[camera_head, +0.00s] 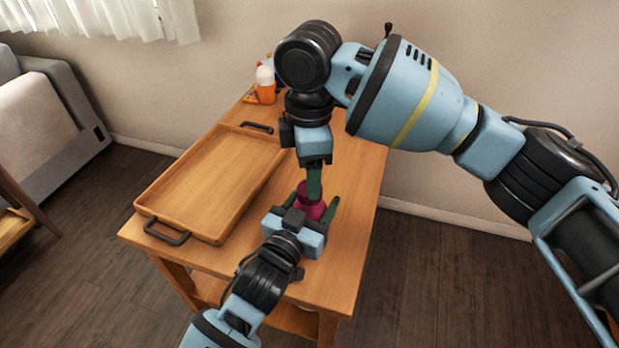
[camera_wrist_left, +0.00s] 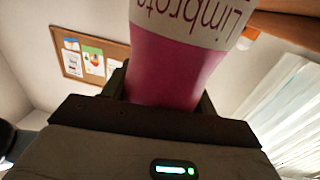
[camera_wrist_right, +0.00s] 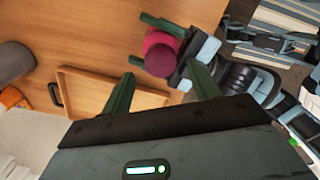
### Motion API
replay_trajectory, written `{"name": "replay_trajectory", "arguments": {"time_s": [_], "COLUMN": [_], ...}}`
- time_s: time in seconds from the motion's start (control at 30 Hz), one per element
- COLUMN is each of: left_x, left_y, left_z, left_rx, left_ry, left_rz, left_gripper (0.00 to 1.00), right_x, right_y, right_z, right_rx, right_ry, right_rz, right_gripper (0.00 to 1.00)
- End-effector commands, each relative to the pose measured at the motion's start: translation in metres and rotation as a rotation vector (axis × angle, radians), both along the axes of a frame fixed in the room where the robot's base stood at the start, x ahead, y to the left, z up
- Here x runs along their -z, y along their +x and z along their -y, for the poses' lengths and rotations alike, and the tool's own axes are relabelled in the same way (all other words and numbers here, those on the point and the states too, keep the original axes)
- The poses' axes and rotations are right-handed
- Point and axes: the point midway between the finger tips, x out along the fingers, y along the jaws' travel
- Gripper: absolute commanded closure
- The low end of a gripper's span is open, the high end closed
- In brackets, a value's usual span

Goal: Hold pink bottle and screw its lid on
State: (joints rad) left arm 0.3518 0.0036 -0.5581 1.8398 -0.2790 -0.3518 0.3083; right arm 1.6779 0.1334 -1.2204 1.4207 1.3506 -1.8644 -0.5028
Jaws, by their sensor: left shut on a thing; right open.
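The pink bottle (camera_head: 315,211) stands over the wooden table, and its white lettered label shows in the left wrist view (camera_wrist_left: 180,70). My left gripper (camera_head: 318,206) is shut around the bottle from the near side. In the right wrist view, a darker round top, apparently the lid (camera_wrist_right: 160,61), sits at the bottle's upper end. I cannot tell how tightly it is seated. My right gripper (camera_head: 314,182) points down just above the bottle, open. In the right wrist view its green fingers (camera_wrist_right: 163,88) are apart with nothing clearly between them. The head view partly hides the bottle's top behind this gripper.
A wooden tray (camera_head: 150,205) with black handles covers the table's left side. An orange bottle with a white cap (camera_head: 265,83) stands at the far end. The table (camera_head: 350,190) is clear to the right of the grippers. A wall runs behind.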

Motion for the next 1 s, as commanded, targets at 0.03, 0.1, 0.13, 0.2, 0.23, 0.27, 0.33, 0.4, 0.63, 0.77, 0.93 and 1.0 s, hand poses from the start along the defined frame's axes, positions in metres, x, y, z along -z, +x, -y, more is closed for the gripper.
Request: {"name": "replay_trajectory", "arguments": {"time_s": [0.03, 0.1, 0.13, 0.2, 0.23, 0.27, 0.33, 0.4, 0.63, 0.77, 0.93, 1.0], "left_x": [0.0, 0.0, 0.0, 0.0, 0.0, 0.0, 0.0, 0.0, 0.0, 0.0, 0.0, 0.0], "left_y": [0.0, 0.0, 0.0, 0.0, 0.0, 0.0, 0.0, 0.0, 0.0, 0.0, 0.0, 0.0], "left_z": [0.0, 0.0, 0.0, 0.0, 0.0, 0.0, 0.0, 0.0, 0.0, 0.0, 0.0, 0.0], "left_rx": [0.0, 0.0, 0.0, 0.0, 0.0, 0.0, 0.0, 0.0, 0.0, 0.0, 0.0, 0.0], "left_ry": [0.0, 0.0, 0.0, 0.0, 0.0, 0.0, 0.0, 0.0, 0.0, 0.0, 0.0, 0.0], "left_rz": [-0.001, -0.001, -0.001, -0.001, -0.001, -0.001, -0.001, -0.001, -0.001, -0.001, -0.001, 0.0], "left_gripper": [1.0, 1.0, 1.0, 1.0, 1.0, 1.0, 1.0, 1.0, 1.0, 1.0, 1.0, 1.0], "right_x": [-0.004, -0.007, -0.007, -0.007, -0.007, -0.007, -0.007, -0.007, -0.015, -0.023, -0.032, -0.035], "right_y": [0.0, 0.0, 0.0, 0.0, 0.0, 0.0, 0.0, 0.0, 0.0, 0.0, 0.0, 0.0], "right_z": [0.0, 0.0, 0.0, 0.0, 0.0, 0.0, 0.0, 0.0, 0.0, 0.0, 0.0, 0.0], "right_rx": [0.0, 0.0, 0.0, 0.0, 0.0, 0.0, 0.0, 0.005, 0.171, 0.36, 0.603, 0.686], "right_ry": [0.001, 0.0, 0.0, 0.0, 0.0, 0.0, 0.0, 0.0, -0.001, 0.001, 0.0, 0.0], "right_rz": [0.0, -0.001, -0.002, -0.002, -0.002, -0.002, -0.002, -0.002, 0.001, 0.001, 0.001, 0.0], "right_gripper": [0.39, 0.39, 0.39, 0.39, 0.39, 0.39, 0.42, 0.51, 0.51, 0.51, 0.51, 0.51]}}
